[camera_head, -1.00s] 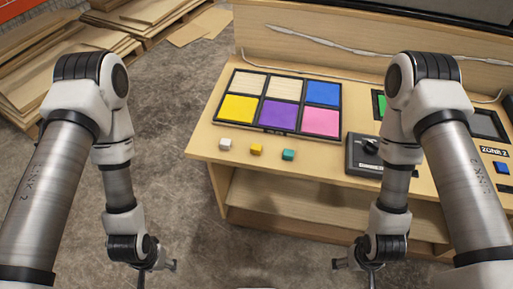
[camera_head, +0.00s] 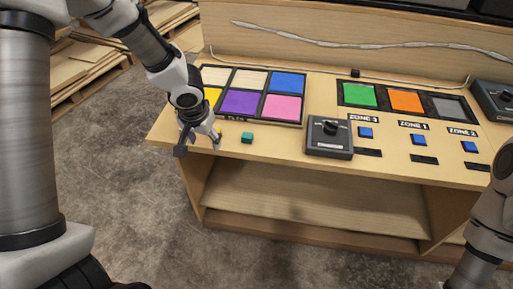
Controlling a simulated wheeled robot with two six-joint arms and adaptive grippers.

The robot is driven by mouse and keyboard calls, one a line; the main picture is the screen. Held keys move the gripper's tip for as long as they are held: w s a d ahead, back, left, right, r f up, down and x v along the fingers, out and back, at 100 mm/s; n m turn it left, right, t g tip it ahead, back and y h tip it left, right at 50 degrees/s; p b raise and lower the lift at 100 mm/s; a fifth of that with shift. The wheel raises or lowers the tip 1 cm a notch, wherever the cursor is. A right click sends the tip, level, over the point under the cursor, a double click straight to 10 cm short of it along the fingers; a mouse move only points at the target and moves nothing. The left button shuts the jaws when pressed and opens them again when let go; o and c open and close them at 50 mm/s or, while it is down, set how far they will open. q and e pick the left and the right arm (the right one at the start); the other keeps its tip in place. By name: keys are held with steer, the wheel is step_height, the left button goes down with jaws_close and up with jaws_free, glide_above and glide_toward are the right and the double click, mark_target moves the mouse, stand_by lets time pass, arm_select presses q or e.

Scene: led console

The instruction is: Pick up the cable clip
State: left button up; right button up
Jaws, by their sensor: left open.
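A small black piece (camera_head: 355,73), which looks like the cable clip, sits at the thin cable along the back of the console top. It is too small to see in detail. My left gripper (camera_head: 199,147) is open with nothing between its fingers. It is over the front left corner of the console, beside the teal button (camera_head: 247,138), well to the left of and nearer than the black piece. It hides the white button and most of the yellow one. My right arm shows at the right edge, but its gripper is out of view.
A panel of coloured tiles (camera_head: 283,106) lies on the console top (camera_head: 400,165). A dark knob box (camera_head: 329,138) stands at its right. A second panel (camera_head: 405,99) and blue zone buttons (camera_head: 419,140) are further right. A grey cable (camera_head: 370,43) runs along the back board.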

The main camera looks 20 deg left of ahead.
arm_select(q)
steer(key=w+r, duration=0.1)
steer(key=r+t, duration=0.1)
steer(key=r, duration=0.1)
steer(key=w+r+t, duration=0.1)
steer(key=r, duration=0.1)
steer(key=shift+w+b, duration=0.3)
steer(key=shift+b, duration=0.1)
steer(key=shift+w+a, duration=0.25)
steer(key=shift+a, duration=0.05)
steer(key=x, duration=0.2)
steer(key=b+x, duration=0.1)
steer(key=x, duration=0.1)
steer(key=d+b+x, duration=0.1)
steer(key=x, duration=0.1)
steer(key=shift+a+f, duration=0.1)
steer(key=shift+f, duration=0.25)
steer(key=shift+w+a+f, duration=0.1)
steer(key=shift+w+f, duration=0.15)
steer(key=shift+f, duration=0.1)
steer(key=shift+s+r, duration=0.1)
steer(key=c, duration=0.9)
arm_select(e)
step_height(320, 180, down, 4)
steer(key=shift+a+r, duration=0.1)
steer(key=shift+r, duration=0.05)
